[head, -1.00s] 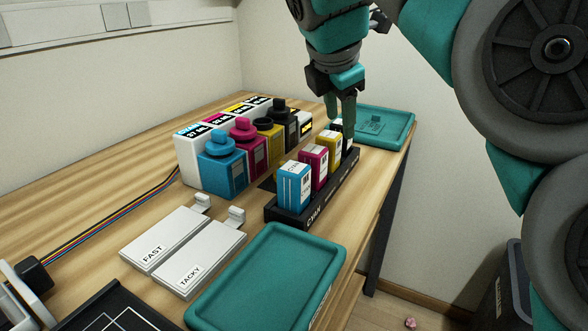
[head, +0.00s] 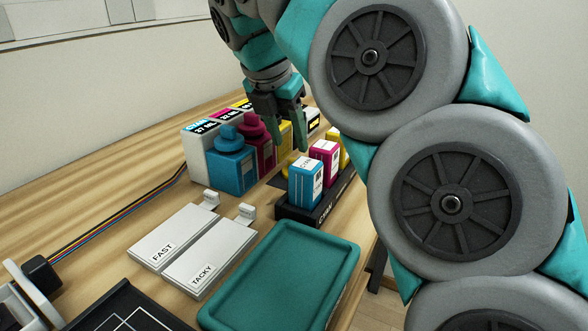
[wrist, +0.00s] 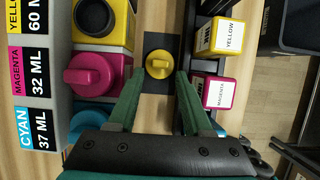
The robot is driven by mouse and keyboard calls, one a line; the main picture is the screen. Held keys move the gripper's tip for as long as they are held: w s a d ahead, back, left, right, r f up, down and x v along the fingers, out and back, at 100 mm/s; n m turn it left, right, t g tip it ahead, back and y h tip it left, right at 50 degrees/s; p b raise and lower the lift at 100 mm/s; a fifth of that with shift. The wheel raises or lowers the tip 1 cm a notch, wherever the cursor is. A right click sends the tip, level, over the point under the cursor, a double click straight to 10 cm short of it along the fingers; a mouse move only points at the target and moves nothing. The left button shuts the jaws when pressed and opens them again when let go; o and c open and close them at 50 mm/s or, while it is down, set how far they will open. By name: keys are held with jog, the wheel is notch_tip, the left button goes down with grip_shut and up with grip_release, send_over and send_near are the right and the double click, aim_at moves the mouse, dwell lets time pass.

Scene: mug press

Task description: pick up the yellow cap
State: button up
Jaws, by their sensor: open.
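The yellow cap (wrist: 160,64) is a small round cap with a ridge across its top. In the wrist view it lies on a dark strip between the row of ink bottles and the row of cartridges. My gripper (wrist: 159,76) is open and empty, its green fingertips to either side of and just short of the cap in that view. I cannot tell the height left between them. In the head view my gripper (head: 290,142) points down between bottles and cartridges. The yellow bottle (wrist: 104,22) has an uncovered dark mouth.
The magenta bottle (wrist: 90,73) and cyan bottle (head: 231,162) stand close on one side. The yellow (wrist: 222,36) and magenta (wrist: 219,93) cartridges stand close on the other. A teal tray (head: 283,275) and two white pads (head: 172,236) lie nearer.

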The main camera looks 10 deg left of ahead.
jog(key=x, duration=0.5)
jog(key=shift+b, duration=0.35)
grip_shut()
